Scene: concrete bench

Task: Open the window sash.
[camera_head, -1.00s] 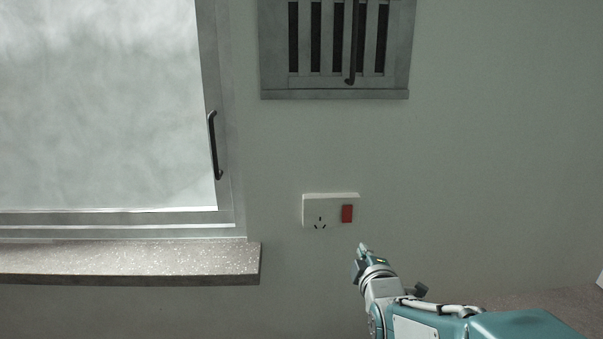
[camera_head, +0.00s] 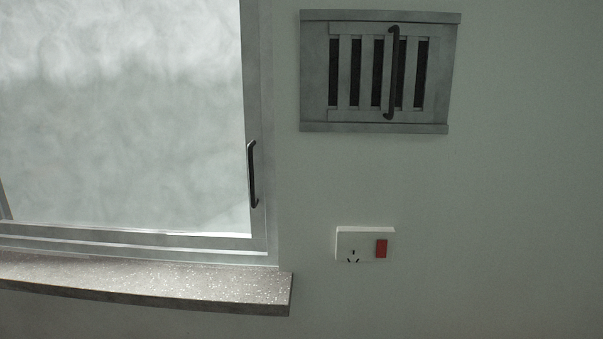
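The window sash (camera_head: 125,110) fills the left of the view, a large frosted pane in a grey frame. Its dark vertical bar handle (camera_head: 252,174) is on the right side of the frame, near the lower corner. The sash looks shut, with no clear gap along its right edge. Nothing touches the handle. My gripper is not in view.
A speckled stone sill (camera_head: 150,283) juts out below the window. A slatted grey vent (camera_head: 350,113) with a dark vertical handle (camera_head: 392,72) is on the wall at upper right. A white socket with a red switch (camera_head: 364,244) is below it. The right wall is bare.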

